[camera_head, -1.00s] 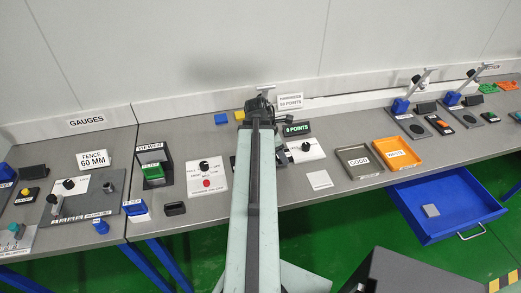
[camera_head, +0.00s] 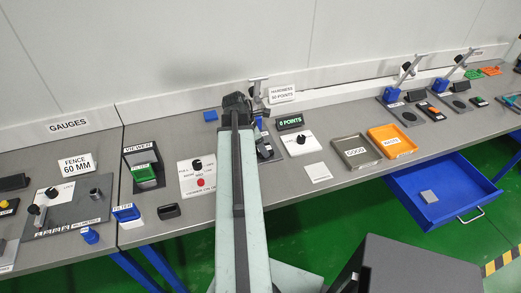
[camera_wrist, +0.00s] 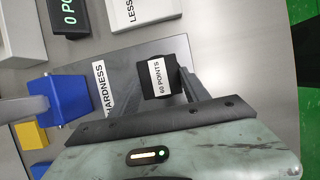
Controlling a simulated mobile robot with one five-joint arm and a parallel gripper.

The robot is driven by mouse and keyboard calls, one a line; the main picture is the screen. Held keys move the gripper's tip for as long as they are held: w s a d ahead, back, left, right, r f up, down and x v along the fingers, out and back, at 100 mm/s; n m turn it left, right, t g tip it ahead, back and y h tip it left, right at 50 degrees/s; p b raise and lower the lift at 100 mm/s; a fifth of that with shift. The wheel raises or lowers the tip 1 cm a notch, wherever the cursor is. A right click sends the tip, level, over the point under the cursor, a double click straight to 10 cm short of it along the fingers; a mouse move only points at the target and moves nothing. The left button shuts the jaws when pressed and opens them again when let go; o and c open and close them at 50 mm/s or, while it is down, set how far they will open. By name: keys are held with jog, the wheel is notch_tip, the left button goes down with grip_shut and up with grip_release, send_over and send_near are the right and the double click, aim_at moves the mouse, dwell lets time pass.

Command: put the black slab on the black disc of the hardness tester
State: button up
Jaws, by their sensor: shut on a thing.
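In the wrist view the slab is between the fingers, over the grey base plate (camera_wrist: 125,65) of the hardness tester, marked "HARDNESS". I cannot tell whether the slab touches anything beneath it. The black disc is not visible. The tester's blue block (camera_wrist: 58,97) is to the left of the slab. In the head view my arm hides the gripper and slab, and the tester (camera_head: 265,150) shows only partly at the arm's right.
The display (camera_head: 291,121) reads "0 POINTS" behind a white panel (camera_head: 299,144) with a black knob. The grey GOOD tray (camera_head: 355,163) and orange tray (camera_head: 391,151) are farther right. A blue drawer (camera_head: 440,212) stands open below the bench. A yellow block (camera_wrist: 30,134) lies near the tester.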

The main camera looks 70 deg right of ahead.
jog(key=o, duration=1.4)
jog(key=shift+f, duration=0.1)
jog(key=shift+r, duration=0.4)
jog(key=p+v, duration=1.1)
jog(key=shift+r, duration=0.3)
jog(key=shift+w+a, duration=0.1)
jog(key=shift+a, duration=0.05)
